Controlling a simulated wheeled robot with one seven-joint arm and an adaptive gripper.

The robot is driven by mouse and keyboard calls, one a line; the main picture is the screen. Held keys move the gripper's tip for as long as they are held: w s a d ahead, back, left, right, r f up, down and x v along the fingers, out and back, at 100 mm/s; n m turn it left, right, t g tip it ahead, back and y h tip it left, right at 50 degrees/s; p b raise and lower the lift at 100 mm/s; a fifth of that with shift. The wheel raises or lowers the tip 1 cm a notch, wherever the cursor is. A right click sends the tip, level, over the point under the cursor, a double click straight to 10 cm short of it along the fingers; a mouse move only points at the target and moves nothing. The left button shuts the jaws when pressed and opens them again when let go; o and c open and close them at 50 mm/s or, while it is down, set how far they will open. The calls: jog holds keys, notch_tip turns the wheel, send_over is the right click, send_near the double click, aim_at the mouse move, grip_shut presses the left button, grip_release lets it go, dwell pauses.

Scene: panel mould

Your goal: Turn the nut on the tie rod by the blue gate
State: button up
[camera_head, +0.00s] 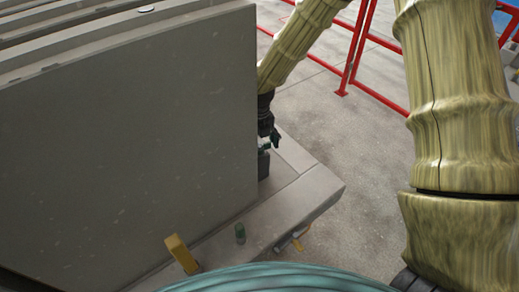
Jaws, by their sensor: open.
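My gripper (268,129) is small and dark at the end of my arm, just right of the vertical right edge of a large grey panel (130,130). It points down and is open. A small green and pale piece (265,144) is at or just under the fingertips; I cannot tell whether they touch or whether this is the nut. Below it a dark grey block (263,166) stands against the panel edge, on the ledge. The tie rod is not clear at this size, and the panel edge may hide part of it. No blue gate can be made out for sure.
Further grey panels (60,38) stand behind. On the ledge (300,200) are a green cylinder (240,233) and a yellow lever (182,254); a metal and yellow fitting (292,240) is at its side. Red railings (352,55) stand behind; the floor (360,150) between is clear.

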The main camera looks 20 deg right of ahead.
jog(key=c, duration=0.9)
jog(key=shift+m+p, duration=0.35)
jog(key=shift+m, duration=1.45)
jog(key=shift+d, duration=0.1)
jog(key=shift+m, duration=1.7)
jog(key=shift+m+p, duration=0.45)
jog(key=shift+m, duration=1.25)
